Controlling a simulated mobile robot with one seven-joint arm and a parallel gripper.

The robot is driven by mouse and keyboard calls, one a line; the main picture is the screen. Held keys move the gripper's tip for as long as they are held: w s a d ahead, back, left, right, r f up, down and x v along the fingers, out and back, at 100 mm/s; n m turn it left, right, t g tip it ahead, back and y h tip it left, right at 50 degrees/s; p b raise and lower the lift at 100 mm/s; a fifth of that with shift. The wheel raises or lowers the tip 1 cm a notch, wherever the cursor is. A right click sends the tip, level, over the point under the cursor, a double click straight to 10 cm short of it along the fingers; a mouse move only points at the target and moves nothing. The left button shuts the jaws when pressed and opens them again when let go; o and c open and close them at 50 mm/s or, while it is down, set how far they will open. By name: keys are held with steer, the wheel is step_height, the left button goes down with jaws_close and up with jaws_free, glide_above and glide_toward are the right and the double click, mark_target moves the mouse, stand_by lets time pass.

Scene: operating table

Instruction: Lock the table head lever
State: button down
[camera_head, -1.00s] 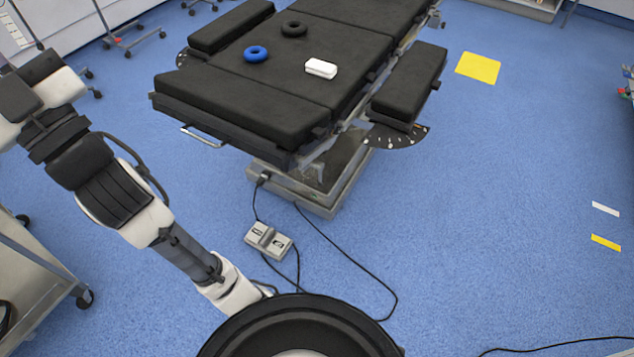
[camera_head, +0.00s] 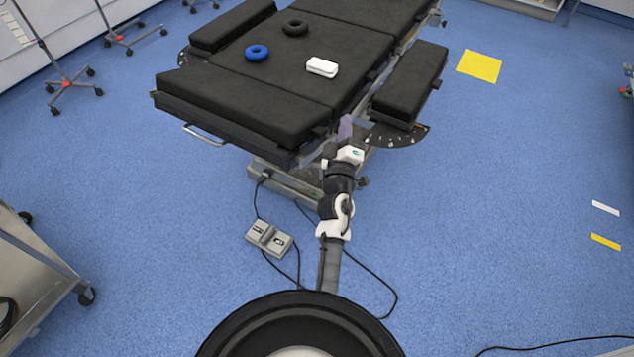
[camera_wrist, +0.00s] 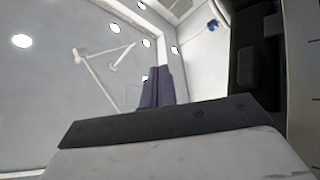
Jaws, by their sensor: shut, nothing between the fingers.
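The operating table (camera_head: 300,80) has black pads, and its near section (camera_head: 235,103) is toward me. A bare metal bar (camera_head: 204,135) sticks out at that section's front left. I cannot clearly make out the head lever; the area by the table's near right corner is partly hidden by my arm. In the wrist view the grey-purple fingers (camera_wrist: 158,88) are together and empty. I cannot tell whether they touch the table.
A blue ring (camera_head: 256,52), a dark ring (camera_head: 295,27) and a white box (camera_head: 322,67) lie on the table. A foot pedal (camera_head: 268,239) with cables is on the floor. A metal cart (camera_head: 40,275) stands at the left.

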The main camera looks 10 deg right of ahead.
steer(key=s+a+f+n+g+y, duration=0.1)
steer(key=s+a+f+n+y, duration=0.1)
steer(key=f, duration=0.5)
steer(key=s+a+f+n+g+y, duration=0.1)
steer(key=s+a+f+n+y, duration=0.2)
steer(key=f, duration=0.5)
steer(key=s+a+f+n+g+y, duration=0.1)
steer(key=s+a+f+n+y, duration=0.2)
steer(key=f+n, duration=0.4)
steer(key=s+f+y, duration=0.1)
steer(key=y, duration=0.1)
steer(key=shift+a+n+y, duration=0.2)
steer(key=shift+n+y, duration=0.1)
steer(key=shift+w+r, duration=0.1)
steer(key=x, duration=1)
steer(key=shift+d+f+p, duration=0.2)
steer(key=shift+d+p, duration=0.7)
steer(key=shift+d, duration=1.1)
steer(key=shift+s, duration=0.25)
steer(key=shift+w+f+b, duration=0.1)
steer(key=shift+f+b, duration=0.15)
steer(key=shift+b, duration=0.55)
